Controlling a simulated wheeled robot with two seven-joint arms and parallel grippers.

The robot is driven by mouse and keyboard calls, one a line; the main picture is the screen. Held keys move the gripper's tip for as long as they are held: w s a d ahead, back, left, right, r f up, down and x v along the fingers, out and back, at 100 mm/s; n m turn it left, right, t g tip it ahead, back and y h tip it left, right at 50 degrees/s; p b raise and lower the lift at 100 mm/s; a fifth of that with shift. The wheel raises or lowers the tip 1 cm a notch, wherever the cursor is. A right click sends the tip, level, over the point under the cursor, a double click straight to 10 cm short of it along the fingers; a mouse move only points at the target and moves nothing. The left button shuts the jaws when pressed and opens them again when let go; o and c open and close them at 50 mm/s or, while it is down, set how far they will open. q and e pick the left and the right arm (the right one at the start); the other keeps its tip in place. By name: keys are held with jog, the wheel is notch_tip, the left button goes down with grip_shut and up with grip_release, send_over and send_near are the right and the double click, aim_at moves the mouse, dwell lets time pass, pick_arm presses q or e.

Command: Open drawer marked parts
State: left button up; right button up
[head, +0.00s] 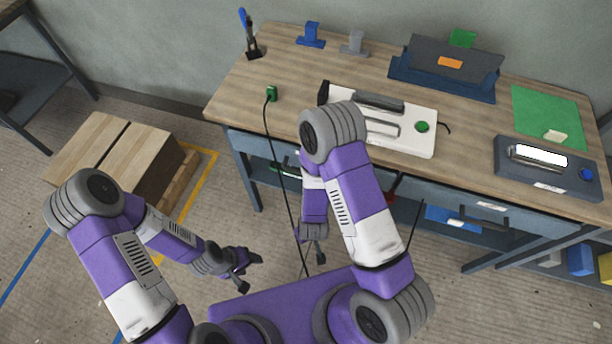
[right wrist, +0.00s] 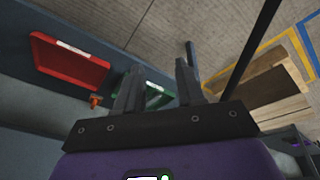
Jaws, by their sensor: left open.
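The workbench has a drawer front at right (head: 450,201) with a dark handle (head: 485,222) and a small white label (head: 491,206) whose words are too small to read. Another front panel lies at the left under the top, mostly hidden behind my right arm; I cannot read any marking there. My left gripper (head: 241,269) is open and empty, low over the floor, left of the bench. My right gripper (head: 312,245) hangs low in front of the bench, apart from the drawer handle. In the right wrist view its fingers (right wrist: 159,82) stand apart with nothing between.
The wooden benchtop (head: 300,65) holds a white device (head: 400,137), a grey device (head: 515,172) and a green mat (head: 550,110). A red bin (right wrist: 65,70) and green bin (right wrist: 150,92) sit under the bench. A dark cable hangs down.

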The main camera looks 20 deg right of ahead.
jog(key=w+r+n+t+h+b, duration=0.1)
jog(key=w+n+t+h+b, duration=0.35)
jog(key=w, duration=0.25)
jog(key=w+a+r+n+t+h+b, duration=0.2)
jog(key=w+r+n+t+h+b, duration=0.15)
jog(key=r+t, duration=0.4)
jog(key=w+d, duration=0.1)
jog(key=w+d+g+b, duration=0.1)
jog(key=w+d, duration=0.1)
jog(key=w+d+g, duration=0.1)
jog(key=w, duration=0.1)
jog(key=shift+w+d+r+n, duration=0.2)
jog(key=shift+w+n, duration=0.05)
jog(key=shift+n, duration=0.15)
jog(key=shift+c, duration=0.5)
grip_shut()
